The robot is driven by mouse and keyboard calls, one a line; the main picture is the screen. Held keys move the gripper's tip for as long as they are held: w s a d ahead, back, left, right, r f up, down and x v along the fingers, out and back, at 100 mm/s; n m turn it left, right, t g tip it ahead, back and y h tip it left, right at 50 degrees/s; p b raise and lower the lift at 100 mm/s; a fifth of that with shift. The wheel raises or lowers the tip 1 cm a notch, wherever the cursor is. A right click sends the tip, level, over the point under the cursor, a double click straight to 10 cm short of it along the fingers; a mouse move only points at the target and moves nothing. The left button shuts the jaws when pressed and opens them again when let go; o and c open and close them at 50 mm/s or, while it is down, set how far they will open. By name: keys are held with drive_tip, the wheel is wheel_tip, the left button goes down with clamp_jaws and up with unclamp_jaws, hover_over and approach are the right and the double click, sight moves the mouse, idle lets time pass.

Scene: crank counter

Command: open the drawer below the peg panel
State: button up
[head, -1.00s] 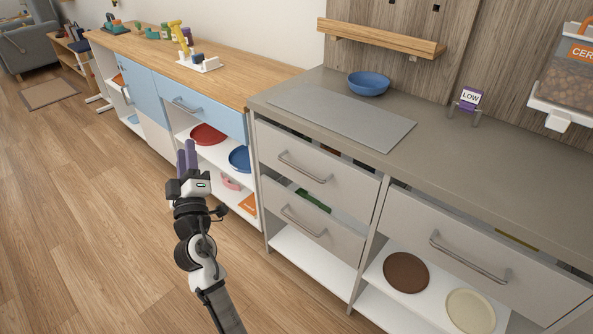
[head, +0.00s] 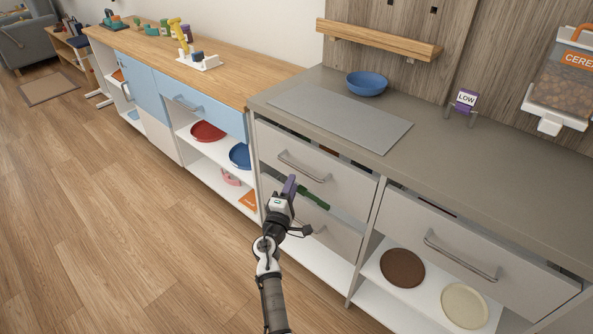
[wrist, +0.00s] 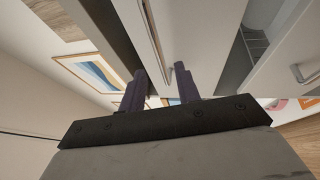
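The grey counter has two stacked drawers on its left side. The upper drawer (head: 345,182) has a bar handle (head: 303,167), and the lower drawer (head: 340,235) has a handle partly hidden by my arm. A wider drawer (head: 490,240) with its own handle (head: 462,256) is on the right. The wooden panel (head: 400,40) with dark pegs rises behind the counter. My gripper (head: 289,186) is in front of the stacked drawers, just below the upper handle. In the wrist view my gripper (wrist: 160,82) has its fingers apart; I cannot tell whether they touch anything.
A blue bowl (head: 367,83) and a grey board (head: 345,118) are on the counter. A green item (head: 313,197) shows in the gap above the lower drawer. Brown and cream plates (head: 402,267) (head: 465,305) lie on the low shelf.

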drive_tip(key=shift+x, duration=2.7)
clamp_jaws()
